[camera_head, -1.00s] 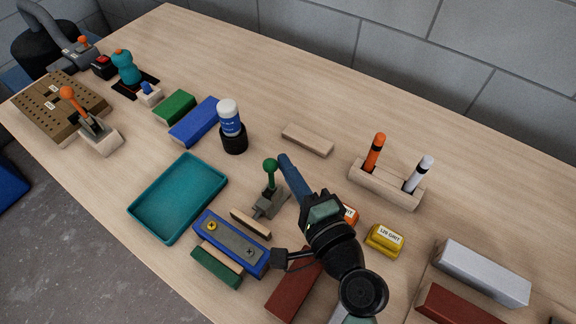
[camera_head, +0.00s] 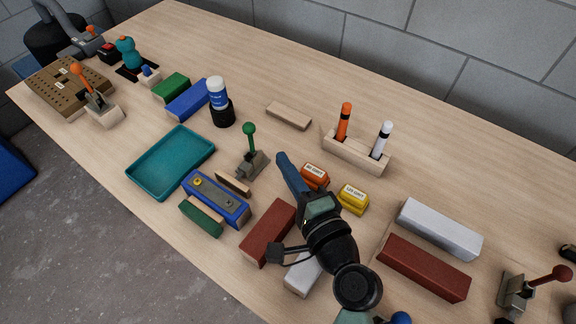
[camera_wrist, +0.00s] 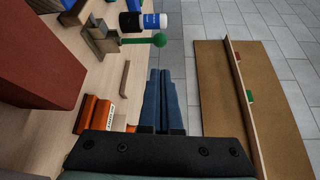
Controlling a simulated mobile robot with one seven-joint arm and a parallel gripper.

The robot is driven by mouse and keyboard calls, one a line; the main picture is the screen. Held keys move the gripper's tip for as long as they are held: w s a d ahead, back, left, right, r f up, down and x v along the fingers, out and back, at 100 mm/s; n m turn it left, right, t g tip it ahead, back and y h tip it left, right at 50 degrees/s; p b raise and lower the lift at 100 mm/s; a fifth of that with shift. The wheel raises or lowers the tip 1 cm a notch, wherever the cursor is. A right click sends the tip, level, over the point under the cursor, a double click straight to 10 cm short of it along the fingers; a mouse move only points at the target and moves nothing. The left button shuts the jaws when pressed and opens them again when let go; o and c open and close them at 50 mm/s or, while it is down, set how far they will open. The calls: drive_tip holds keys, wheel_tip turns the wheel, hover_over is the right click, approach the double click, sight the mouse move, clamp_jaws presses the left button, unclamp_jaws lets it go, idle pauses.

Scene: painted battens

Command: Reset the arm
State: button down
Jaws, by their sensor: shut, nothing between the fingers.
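My gripper (camera_head: 280,158) is in the middle right of the head view, above the workbench (camera_head: 300,75), with its blue fingers pointing up and left. In the wrist view the two blue fingers (camera_wrist: 165,100) lie together, shut with nothing between them. The gripper is apart from the green-knobbed toggle clamp (camera_head: 250,150) to its left and the orange grit block (camera_head: 315,177) to its right. My forearm hides part of the bench below it.
Red battens (camera_head: 268,232) (camera_head: 425,268) and pale grey battens (camera_head: 440,230) lie around my arm. A marker holder (camera_head: 357,152) stands behind. A teal tray (camera_head: 170,162) and a blue block fixture (camera_head: 216,198) are to the left. A red-handled clamp (camera_head: 517,290) stands at right.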

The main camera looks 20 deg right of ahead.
drive_tip(key=shift+w, duration=0.15)
drive_tip(key=w+a+r+n+t+p, duration=0.15)
drive_tip(key=r+n, duration=0.25)
drive_tip(key=r, duration=0.6)
drive_tip(key=w+a+r+n+t+p, duration=0.1)
drive_tip(key=w+a+r+n, duration=0.2)
drive_tip(key=r, duration=0.8)
drive_tip(key=a+r+n+t+p, duration=0.1)
drive_tip(key=a+r+n+t, duration=0.1)
drive_tip(key=r+n, duration=0.6)
drive_tip(key=s+a+r+n+t, duration=0.1)
drive_tip(key=s+r+t, duration=0.1)
drive_tip(key=r, duration=0.6)
drive_tip(key=s+a+r+n+t+h+p, duration=0.1)
drive_tip(key=s+r+t, duration=0.1)
drive_tip(key=s+r, duration=0.3)
drive_tip(key=s+a+r+t+h, duration=0.1)
drive_tip(key=s+r, duration=0.3)
drive_tip(key=r, duration=0.7)
drive_tip(key=shift+a+r+n+t, duration=0.4)
drive_tip(key=shift+t, duration=0.05)
drive_tip(key=shift+s, duration=0.1)
